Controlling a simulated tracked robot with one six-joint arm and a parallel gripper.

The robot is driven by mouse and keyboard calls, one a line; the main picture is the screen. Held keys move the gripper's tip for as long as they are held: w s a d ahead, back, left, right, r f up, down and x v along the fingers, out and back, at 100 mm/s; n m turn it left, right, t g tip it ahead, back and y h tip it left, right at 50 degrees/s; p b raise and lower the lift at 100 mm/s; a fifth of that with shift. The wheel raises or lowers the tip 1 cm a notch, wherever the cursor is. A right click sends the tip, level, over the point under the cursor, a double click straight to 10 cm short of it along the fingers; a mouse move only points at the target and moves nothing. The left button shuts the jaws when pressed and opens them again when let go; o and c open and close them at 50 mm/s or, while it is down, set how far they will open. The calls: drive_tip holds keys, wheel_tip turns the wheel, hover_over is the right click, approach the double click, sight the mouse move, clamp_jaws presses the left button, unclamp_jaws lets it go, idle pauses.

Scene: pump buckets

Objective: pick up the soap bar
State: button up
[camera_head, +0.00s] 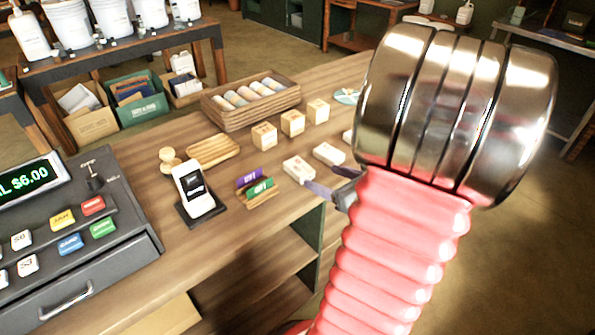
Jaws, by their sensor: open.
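Pale, flat soap bars lie in a row near the counter's front edge. The nearest soap bar (298,169) is left of my gripper, and a second soap bar (328,153) lies just behind it. A third pale bar (348,137) is mostly hidden behind my arm. My gripper (322,178) is small and dark, with its open fingers pointing left beside the two nearer bars. It holds nothing that I can see. Whether a finger touches a bar is unclear.
Small labelled cubes (292,122) and a wooden tray (236,117) of round items stand behind the bars. A card holder (262,200), a card reader (198,190) and a cash register (75,225) are left. My large arm blocks the right side.

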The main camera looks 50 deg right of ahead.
sight(302, 168)
drive_tip(key=shift+x, duration=3.9)
drive_tip(key=shift+w+f, duration=0.1)
drive_tip(key=shift+x, duration=2.5)
drive_tip(key=shift+d, duration=0.1)
drive_tip(key=shift+c, duration=0.3)
drive_tip(key=c, duration=1.2)
drive_tip(key=shift+o, duration=0.2)
drive_tip(key=shift+r, duration=5)
